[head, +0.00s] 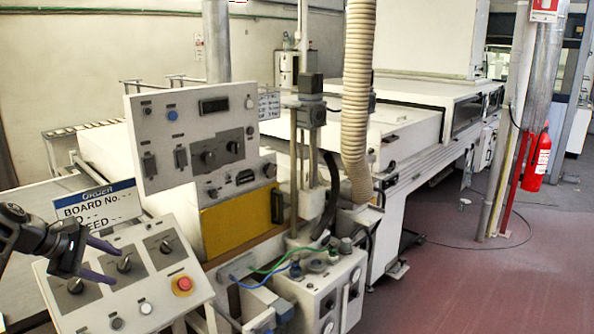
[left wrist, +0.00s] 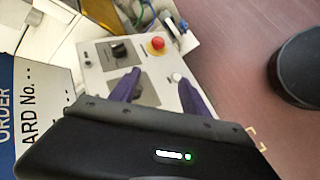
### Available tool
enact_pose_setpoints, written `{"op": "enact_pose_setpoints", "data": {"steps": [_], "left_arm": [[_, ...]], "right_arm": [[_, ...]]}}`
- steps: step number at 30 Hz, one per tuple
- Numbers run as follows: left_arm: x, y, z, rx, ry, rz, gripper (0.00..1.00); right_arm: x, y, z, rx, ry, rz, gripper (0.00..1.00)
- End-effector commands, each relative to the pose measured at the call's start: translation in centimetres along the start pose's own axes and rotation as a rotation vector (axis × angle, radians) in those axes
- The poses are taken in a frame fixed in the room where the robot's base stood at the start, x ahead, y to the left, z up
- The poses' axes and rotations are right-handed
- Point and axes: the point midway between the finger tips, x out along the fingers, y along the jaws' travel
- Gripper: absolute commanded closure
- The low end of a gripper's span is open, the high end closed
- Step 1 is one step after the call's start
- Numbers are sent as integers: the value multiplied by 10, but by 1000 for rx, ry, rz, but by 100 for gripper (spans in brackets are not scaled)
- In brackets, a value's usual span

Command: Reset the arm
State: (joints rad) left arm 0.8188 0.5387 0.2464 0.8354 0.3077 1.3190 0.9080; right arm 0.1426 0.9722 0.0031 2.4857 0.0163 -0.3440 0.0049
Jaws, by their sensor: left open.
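My left gripper (head: 117,267) comes in from the left, in front of the sloped white control panel (head: 70,316). Its two purple fingers are spread apart with nothing between them. In the left wrist view, the open fingers (left wrist: 159,76) point toward the same panel (left wrist: 97,53), with a black knob (left wrist: 120,48) beyond them. I cannot tell whether a fingertip touches the panel. My right gripper is in neither view.
The panel carries several black knobs, a white button (head: 146,308) and a red stop button (head: 183,284). An order sign (head: 95,204) stands behind the gripper. The curing tunnel (head: 410,130) runs back. A fire extinguisher (head: 537,160) hangs right; red floor (head: 490,285) is mostly clear.

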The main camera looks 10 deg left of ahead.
Motion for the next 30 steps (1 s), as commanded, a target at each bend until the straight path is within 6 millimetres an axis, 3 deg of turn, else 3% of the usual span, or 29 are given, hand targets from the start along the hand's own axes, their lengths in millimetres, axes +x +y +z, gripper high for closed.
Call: {"op": "enact_pose_setpoints", "data": {"steps": [2, 11, 14, 20, 23, 26, 30], "left_arm": [[4, -1, 0, 2, -2, -3, 45], [60, -18, 3, 47, -8, -43, 45], [84, -28, 5, 71, -10, -61, 45], [152, -60, 17, 144, -18, -115, 45], [196, -88, 28, 202, -26, -155, 45], [250, -131, 47, 288, -37, -209, 45], [321, -215, 85, 453, -61, -295, 45]], "right_arm": [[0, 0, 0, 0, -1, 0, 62], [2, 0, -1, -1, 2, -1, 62], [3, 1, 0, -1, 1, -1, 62], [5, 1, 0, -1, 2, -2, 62], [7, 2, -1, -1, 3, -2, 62], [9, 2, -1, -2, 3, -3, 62], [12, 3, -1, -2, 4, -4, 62]]}}
